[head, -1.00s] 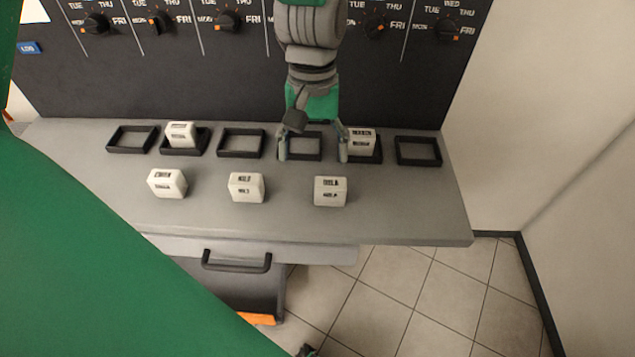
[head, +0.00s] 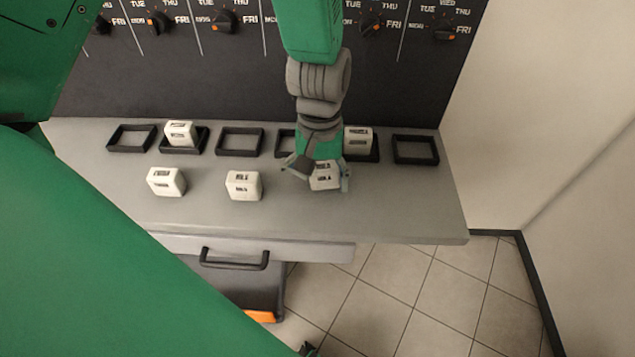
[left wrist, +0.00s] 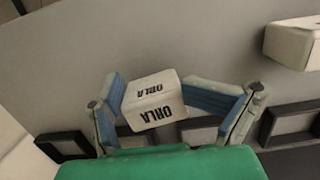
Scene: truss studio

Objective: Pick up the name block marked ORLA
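The white block marked ORLA (head: 324,183) sits on the grey shelf in the front row, rightmost of the loose blocks there. In the left wrist view the ORLA block (left wrist: 155,103) shows its lettering clearly, between the two blue-padded fingers. My left gripper (head: 316,174) reaches down over it, fingers spread to either side. In the left wrist view the left gripper (left wrist: 165,110) is open around the block; whether a pad touches it I cannot tell.
Two other white blocks (head: 166,181) (head: 244,185) stand left in the front row. Behind is a row of black trays (head: 415,162); two hold blocks (head: 181,132) (head: 357,138). A dark dial panel (head: 190,75) rises behind. The shelf's right front is clear.

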